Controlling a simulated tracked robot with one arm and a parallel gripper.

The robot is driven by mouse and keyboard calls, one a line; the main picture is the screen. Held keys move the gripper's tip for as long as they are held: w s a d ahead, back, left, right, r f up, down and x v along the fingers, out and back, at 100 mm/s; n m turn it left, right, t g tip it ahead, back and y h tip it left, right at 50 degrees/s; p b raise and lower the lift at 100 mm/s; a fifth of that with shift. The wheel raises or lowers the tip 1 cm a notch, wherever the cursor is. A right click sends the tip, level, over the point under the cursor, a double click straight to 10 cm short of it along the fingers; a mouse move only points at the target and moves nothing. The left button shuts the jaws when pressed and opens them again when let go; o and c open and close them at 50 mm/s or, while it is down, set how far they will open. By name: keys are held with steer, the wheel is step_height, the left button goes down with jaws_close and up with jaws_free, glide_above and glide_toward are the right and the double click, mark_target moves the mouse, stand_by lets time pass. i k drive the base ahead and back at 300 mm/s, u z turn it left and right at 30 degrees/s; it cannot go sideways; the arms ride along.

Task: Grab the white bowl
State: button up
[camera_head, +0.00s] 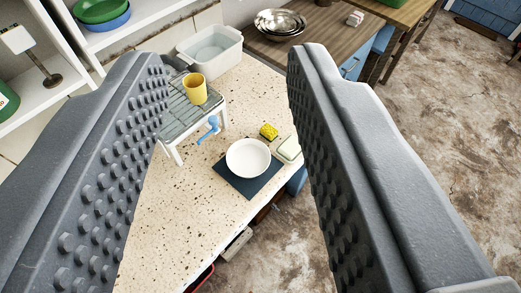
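The white bowl (248,158) sits upright on a dark blue mat (233,185) on the speckled counter, near its right edge. My gripper (235,75) is open, with its two studded fingers spread wide at the left and right of the view. The bowl shows between the fingers, well beyond and below them. Nothing is held, and the bowl looks empty.
A rack (190,112) with a yellow cup (195,89) stands behind the bowl, with a blue object (209,129) beside it. A yellow sponge (269,132) and a pale green-and-white item (289,149) lie close to the bowl. The counter (165,225) in front is clear.

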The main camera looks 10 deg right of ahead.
mark_target(246, 158)
steer(key=z, duration=1.65)
steer(key=k, duration=0.6)
steer(key=u, duration=1.3)
steer(key=i, duration=1)
